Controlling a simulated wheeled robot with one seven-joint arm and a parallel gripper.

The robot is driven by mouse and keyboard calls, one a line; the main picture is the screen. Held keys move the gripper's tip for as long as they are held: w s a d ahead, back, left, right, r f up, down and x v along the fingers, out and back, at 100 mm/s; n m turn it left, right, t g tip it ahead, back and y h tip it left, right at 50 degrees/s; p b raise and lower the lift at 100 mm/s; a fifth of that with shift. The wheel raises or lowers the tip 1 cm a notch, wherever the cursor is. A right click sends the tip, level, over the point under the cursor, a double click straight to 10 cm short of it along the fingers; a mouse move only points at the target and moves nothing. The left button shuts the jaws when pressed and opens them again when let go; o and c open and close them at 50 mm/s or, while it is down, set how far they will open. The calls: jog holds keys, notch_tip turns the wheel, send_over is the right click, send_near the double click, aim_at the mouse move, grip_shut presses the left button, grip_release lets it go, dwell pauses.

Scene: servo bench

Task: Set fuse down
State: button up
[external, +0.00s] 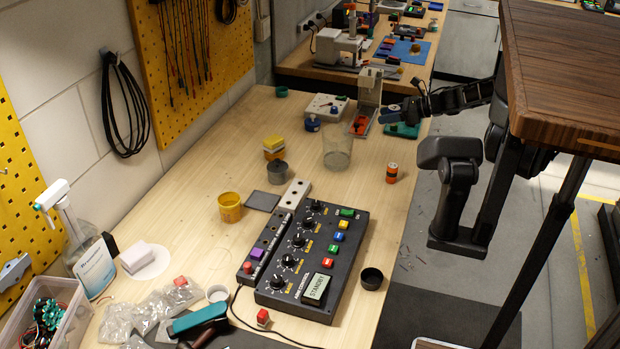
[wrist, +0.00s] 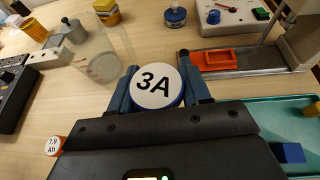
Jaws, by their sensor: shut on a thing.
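The fuse (wrist: 157,86) is a round disc with a white face marked "3A" and a blue side. In the wrist view my gripper (wrist: 158,70) is shut on it, one dark blue finger on each side. The fuse is clear of the red tray (wrist: 214,60), which is beyond it to the right. I cannot tell its height above the bench. In the external view my gripper (external: 391,115) is at the bench's right edge, near the green tray (external: 402,130); the fuse is too small to make out there.
A clear glass jar (external: 336,152) and an orange battery (external: 392,173) stand nearby. The red tray lies at the foot of a grey press (external: 369,88). A blue-topped pot (external: 312,123) and a white device (external: 326,107) are behind. Bare wood lies between jar and battery.

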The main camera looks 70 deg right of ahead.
aim_at(384, 146)
jog(key=shift+f+p, duration=0.35)
jog(key=shift+f, duration=3.95)
jog(key=shift+f, duration=0.2)
jog(key=o, duration=1.1)
jog(key=shift+c, duration=0.2)
jog(key=shift+r, duration=0.25)
jog(key=b+v, duration=0.1)
jog(key=v, duration=0.6)
jog(key=shift+s, duration=0.25)
